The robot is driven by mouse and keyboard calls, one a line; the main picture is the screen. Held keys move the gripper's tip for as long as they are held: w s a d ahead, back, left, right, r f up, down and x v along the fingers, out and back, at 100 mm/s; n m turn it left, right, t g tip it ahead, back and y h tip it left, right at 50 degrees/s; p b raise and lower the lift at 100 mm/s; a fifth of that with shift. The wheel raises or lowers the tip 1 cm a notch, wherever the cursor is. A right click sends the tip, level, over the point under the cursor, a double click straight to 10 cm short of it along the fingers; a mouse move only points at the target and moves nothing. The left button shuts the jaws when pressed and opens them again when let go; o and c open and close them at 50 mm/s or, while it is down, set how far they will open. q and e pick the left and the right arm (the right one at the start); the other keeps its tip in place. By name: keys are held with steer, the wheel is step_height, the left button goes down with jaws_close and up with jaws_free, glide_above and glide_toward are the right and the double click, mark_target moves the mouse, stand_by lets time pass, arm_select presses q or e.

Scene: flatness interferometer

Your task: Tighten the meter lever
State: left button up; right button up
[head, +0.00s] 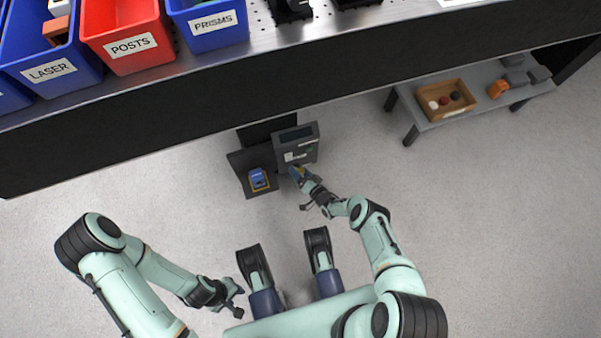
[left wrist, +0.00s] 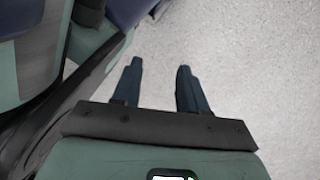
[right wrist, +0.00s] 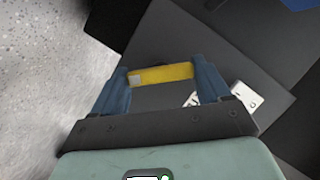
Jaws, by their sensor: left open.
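The meter (head: 297,146) is a dark box with a screen on its top, below the bench in the head view. Its dark face also fills much of the right wrist view (right wrist: 190,45). A yellow bar (right wrist: 162,75), apparently the meter lever, spans the gap between my right gripper's fingers (right wrist: 162,84). Both fingers appear to touch its ends, so the gripper looks shut on it. In the head view my right gripper (head: 297,172) is at the meter's front lower edge. My left gripper (head: 236,297) is open and empty over the floor; its fingers show in the left wrist view (left wrist: 158,88).
A dark panel with a blue, yellow-edged item (head: 258,179) sits just left of the meter. The bench (head: 330,80) with blue and red bins (head: 125,32) runs above. A low grey table (head: 430,125) with a wooden tray (head: 428,91) stands right. Floor at left is clear.

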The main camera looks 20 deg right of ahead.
arm_select(q)
steer(key=shift+w, duration=0.15)
steer(key=shift+t, duration=0.8)
steer(key=shift+w+d+r+p, duration=0.1)
steer(key=shift+w+r+p, duration=0.3)
steer(key=shift+w, duration=0.3)
steer(key=shift+w+d+r+p, duration=0.1)
steer(key=shift+w+r+p, duration=0.25)
steer(key=shift+w, duration=0.35)
steer(key=shift+w+d+r+p, duration=0.1)
steer(key=shift+w+r+p, duration=0.3)
steer(key=shift+w, duration=0.3)
arm_select(e)
steer(key=shift+a+r+n+g+h, duration=0.15)
steer(key=shift+n+h, duration=0.8)
steer(key=shift+n, duration=0.55)
steer(key=shift+a+f+n+g+h, duration=0.15)
steer(key=shift+n+h, duration=0.8)
steer(key=shift+n, duration=0.55)
steer(key=shift+d+r, duration=0.1)
steer(key=shift+s, duration=0.1)
steer(key=o, duration=1)
